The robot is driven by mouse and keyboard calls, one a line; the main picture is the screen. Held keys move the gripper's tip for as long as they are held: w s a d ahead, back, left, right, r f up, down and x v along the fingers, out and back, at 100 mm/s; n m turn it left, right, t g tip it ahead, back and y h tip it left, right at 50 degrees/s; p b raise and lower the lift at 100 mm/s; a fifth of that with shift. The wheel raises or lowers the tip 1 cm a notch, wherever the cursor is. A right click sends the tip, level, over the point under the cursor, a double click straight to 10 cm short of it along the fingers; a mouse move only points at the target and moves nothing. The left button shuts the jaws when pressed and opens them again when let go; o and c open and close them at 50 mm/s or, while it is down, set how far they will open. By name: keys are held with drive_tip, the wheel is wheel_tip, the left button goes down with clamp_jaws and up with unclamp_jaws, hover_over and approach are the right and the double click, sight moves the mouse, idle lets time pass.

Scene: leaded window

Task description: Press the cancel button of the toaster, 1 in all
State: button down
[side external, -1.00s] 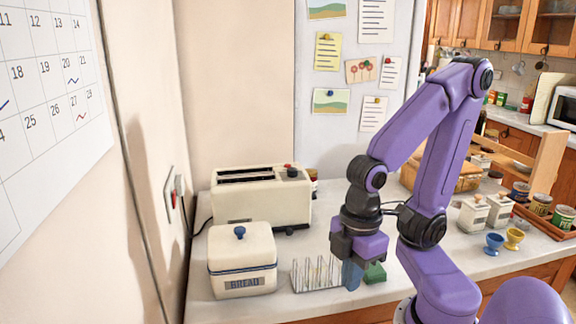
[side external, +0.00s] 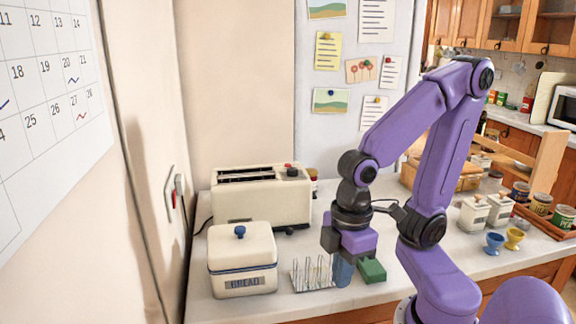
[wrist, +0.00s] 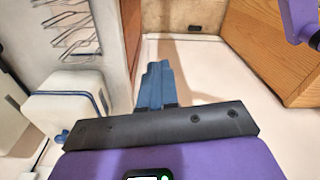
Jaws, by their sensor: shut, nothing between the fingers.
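The cream toaster (side external: 258,204) stands at the back of the counter, against the wall side, with two slots on top.
A cream bread bin (side external: 243,262) stands in front of the toaster. A wire toast rack (side external: 308,275) is just left of my fingers, and a green block-like thing (side external: 372,270) just right. Two egg cups (side external: 495,243) and canisters (side external: 474,214) stand farther right.

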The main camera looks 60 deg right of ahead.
drive_tip(key=w+d+r+m+t+y, duration=0.15)
drive_tip(key=w+m, duration=0.25)
drive_tip(key=w, duration=0.4)
drive_tip(key=w+d+r+m+t, duration=0.1)
drive_tip(key=w+d+r+m, duration=0.25)
drive_tip(key=w, duration=0.45)
drive_tip(key=w+d+r+m+t+y, duration=0.1)
drive_tip(key=w+d+r+m+t, duration=0.1)
drive_tip(key=w+m, duration=0.5)
wheel_tip(320, 180, up, 7)
drive_tip(key=m+t+h, duration=0.4)
drive_tip(key=m+h, duration=0.1)
drive_tip(key=m, duration=0.3)
hover_over(291, 165)
drive_tip(key=shift+f, duration=0.1)
drive_tip(key=shift+f, duration=4.45)
drive_tip(key=shift+f, duration=0.2)
